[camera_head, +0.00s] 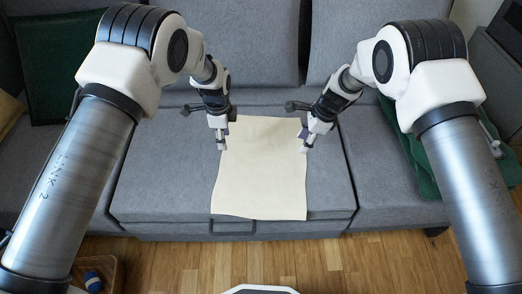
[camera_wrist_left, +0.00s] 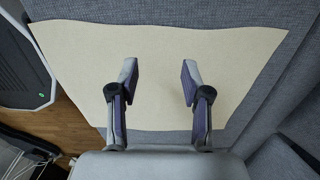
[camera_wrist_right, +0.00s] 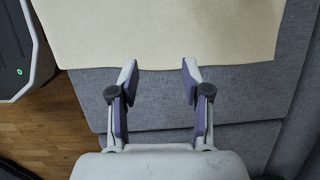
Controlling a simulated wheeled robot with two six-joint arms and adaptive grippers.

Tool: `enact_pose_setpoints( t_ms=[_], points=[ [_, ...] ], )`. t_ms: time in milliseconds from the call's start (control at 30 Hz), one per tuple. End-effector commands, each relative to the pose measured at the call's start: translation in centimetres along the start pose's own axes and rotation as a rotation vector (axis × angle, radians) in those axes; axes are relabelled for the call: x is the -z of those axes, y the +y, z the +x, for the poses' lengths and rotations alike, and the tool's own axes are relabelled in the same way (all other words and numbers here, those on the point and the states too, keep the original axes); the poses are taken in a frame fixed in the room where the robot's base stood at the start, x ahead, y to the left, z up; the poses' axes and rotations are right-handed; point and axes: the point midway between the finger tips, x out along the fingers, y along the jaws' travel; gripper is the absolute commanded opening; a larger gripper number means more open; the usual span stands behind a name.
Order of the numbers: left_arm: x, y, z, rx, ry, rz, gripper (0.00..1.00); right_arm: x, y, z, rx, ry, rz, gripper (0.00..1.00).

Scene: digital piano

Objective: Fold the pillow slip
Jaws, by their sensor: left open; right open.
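The cream pillow slip (camera_head: 260,168) lies flat and spread out on the grey sofa seat, its near edge close to the seat's front edge. My left gripper (camera_head: 222,146) is at its left edge, toward the far end. In the left wrist view the open fingers (camera_wrist_left: 158,82) are over the pillow slip (camera_wrist_left: 230,60), with nothing between them but cloth below. My right gripper (camera_head: 303,146) is at its right edge. In the right wrist view the open fingers (camera_wrist_right: 160,82) are just beside the edge of the pillow slip (camera_wrist_right: 160,35), over grey fabric. Contact with the cloth cannot be told.
The grey sofa (camera_head: 160,185) has upright back cushions behind the cloth. A dark green cushion (camera_head: 55,60) is at far left, and green fabric (camera_head: 425,165) lies at right. A basket (camera_head: 112,272) stands on the wooden floor (camera_head: 340,262). The seat around the cloth is clear.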

Motion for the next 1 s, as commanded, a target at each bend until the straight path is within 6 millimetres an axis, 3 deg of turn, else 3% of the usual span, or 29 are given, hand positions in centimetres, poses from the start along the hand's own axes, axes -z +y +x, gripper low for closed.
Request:
enact_pose_setpoints(
  t_ms=[500, 967, 1000],
  points=[
    [-0.2, 0.0, 7.5, 0.000, 0.001, -0.006, 0.48, 2.4, 0.1, 7.2, 0.000, 0.002, 0.000, 0.48],
    [-0.2, 0.0, 8.5, 0.000, 0.000, -0.006, 0.48, 2.7, 0.0, 8.1, 0.001, 0.002, -0.001, 0.48],
    [-0.2, 0.1, 8.4, 0.000, 0.000, -0.006, 0.41, 2.7, 0.1, 8.0, 0.000, 0.002, -0.001, 0.42]
  ],
)
